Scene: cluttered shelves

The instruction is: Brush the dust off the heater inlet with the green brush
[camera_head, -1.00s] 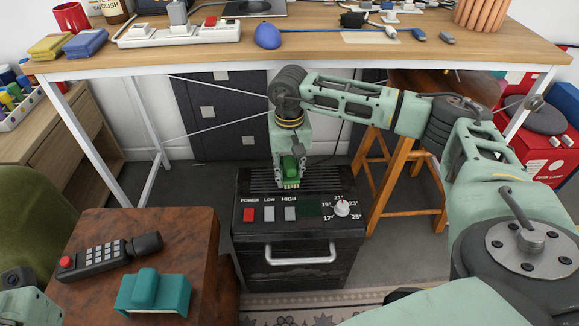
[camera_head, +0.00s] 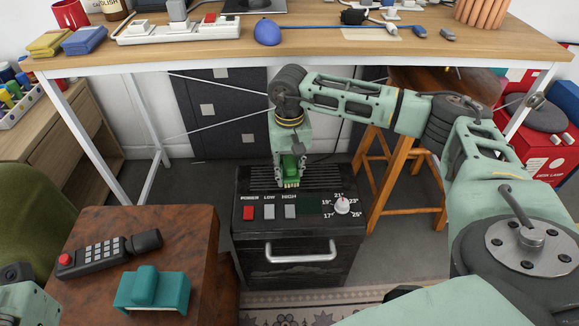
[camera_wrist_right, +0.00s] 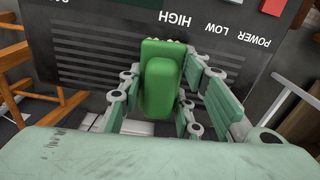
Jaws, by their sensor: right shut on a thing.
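The green brush (camera_head: 289,172) is held by my right gripper (camera_head: 290,160) over the top of the black heater (camera_head: 346,185). In the right wrist view the brush (camera_wrist_right: 160,85) sits between the fingers of my right gripper (camera_wrist_right: 165,95), with its pale bristles at the far edge by the slatted inlet (camera_wrist_right: 85,60). The bristles are at the slats near the HIGH label; whether they touch cannot be told. Much of the inlet's middle is hidden by the gripper and brush. A bit of my left arm shows at the lower left; its fingers are not in view.
The heater's control panel has a red switch (camera_head: 249,213) and a white dial (camera_head: 342,206). A wooden desk (camera_head: 340,70) spans above my right arm. An orange stool (camera_head: 385,165) stands right of the heater. A brown side table (camera_head: 190,240) holds a teal object (camera_head: 170,290) and a handset (camera_head: 100,258).

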